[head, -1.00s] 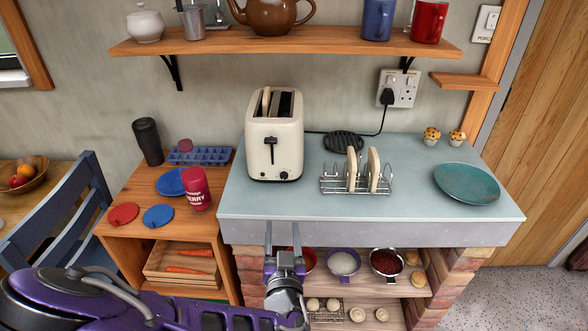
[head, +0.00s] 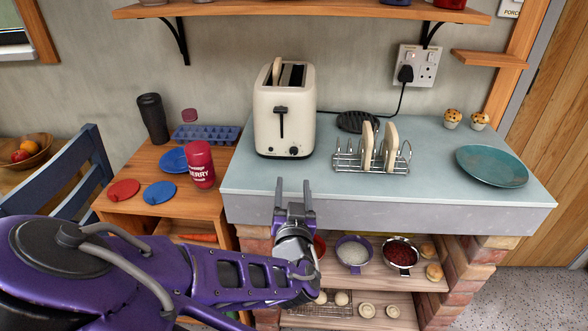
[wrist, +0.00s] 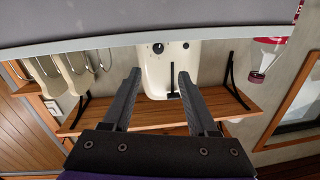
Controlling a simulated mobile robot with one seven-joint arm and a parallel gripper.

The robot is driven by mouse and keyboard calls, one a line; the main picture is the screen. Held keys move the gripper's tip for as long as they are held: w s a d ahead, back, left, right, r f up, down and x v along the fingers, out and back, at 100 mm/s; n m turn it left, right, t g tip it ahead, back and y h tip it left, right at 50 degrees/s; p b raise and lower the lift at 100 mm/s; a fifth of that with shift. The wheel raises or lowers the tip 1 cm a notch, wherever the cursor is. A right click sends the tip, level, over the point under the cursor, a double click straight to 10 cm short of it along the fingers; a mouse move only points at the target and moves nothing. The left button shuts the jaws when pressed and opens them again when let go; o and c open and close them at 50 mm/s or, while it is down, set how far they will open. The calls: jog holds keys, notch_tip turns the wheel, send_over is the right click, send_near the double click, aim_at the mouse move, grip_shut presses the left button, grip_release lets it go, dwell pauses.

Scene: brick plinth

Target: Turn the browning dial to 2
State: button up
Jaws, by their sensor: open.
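The cream toaster (head: 284,112) stands on the blue-grey worktop, with a slice of bread (head: 277,72) in one slot. Its small dark browning dial (head: 294,151) is low on the front, right of the lever (head: 282,122). The wrist view is upside down and shows the dial (wrist: 158,48) beside the lever. Its setting is too small to read. My gripper (head: 294,188) is open and empty at the worktop's front edge, in front of the toaster and apart from it. Its two fingers (wrist: 160,75) also show in the wrist view, pointing toward the toaster.
A toast rack (head: 371,160) with bread stands right of the toaster, and a teal plate (head: 492,166) lies farther right. The worktop (head: 245,183) is clear just before the toaster. A red jar (head: 200,164) stands on the wooden unit at left. A shelf (head: 320,10) hangs above.

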aim_at(294, 152)
jog(key=shift+w+d+f+b, duration=0.1)
jog(key=shift+f+b, duration=0.3)
jog(key=shift+b, duration=0.15)
jog(key=w, duration=1.1)
jog(key=shift+w+a+r, duration=0.25)
jog(key=shift+w+r, duration=0.1)
grip_shut()
